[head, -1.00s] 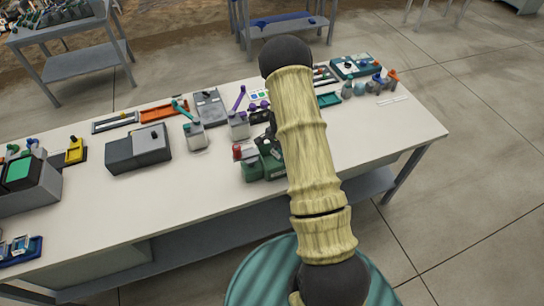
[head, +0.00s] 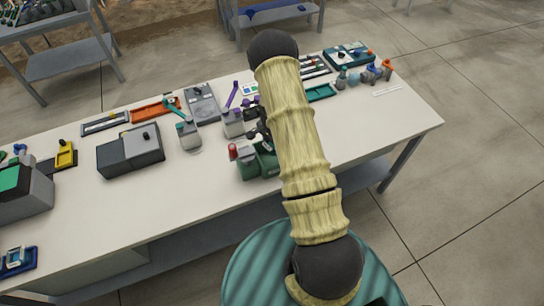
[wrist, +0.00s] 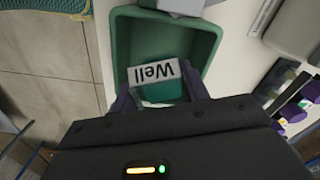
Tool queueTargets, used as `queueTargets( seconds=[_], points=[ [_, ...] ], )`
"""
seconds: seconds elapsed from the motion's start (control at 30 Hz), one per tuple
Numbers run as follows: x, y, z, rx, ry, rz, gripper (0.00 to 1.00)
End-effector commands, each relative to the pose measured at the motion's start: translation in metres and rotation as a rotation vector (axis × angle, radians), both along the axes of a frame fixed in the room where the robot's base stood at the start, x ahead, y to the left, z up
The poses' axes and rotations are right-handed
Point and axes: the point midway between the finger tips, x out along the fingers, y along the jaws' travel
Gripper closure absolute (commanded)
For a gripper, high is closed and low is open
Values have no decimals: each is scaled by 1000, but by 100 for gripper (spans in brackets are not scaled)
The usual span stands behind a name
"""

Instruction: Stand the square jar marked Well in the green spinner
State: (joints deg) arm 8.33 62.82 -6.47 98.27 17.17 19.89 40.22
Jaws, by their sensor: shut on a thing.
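The square jar marked Well (wrist: 153,73) shows in the wrist view, its white label upside down, between the two dark fingers. My gripper (wrist: 160,90) is shut on it. Behind and around the jar is the open green box of the spinner (wrist: 125,40); I cannot tell whether the jar is inside it or just above. In the head view the green spinner (head: 250,168) stands near the table's front edge, with a red knob on its left. My gripper's dark parts (head: 256,115) show just above it, partly behind my arm, which hides the jar.
A grey box (head: 130,150) is farther left. Small bottles (head: 365,75) stand at the right back. The table front right is clear.

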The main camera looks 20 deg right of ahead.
Motion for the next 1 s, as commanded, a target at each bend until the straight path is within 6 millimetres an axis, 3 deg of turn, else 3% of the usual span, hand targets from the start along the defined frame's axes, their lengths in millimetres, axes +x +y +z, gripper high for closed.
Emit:
queueTargets(
  seconds=[0.2,0.63,1.0],
  points=[
    [0,0,-27,0,-1,0,80],
    [0,0,-34,0,0,0,80],
    [0,0,-71,0,0,1,80]
  ],
)
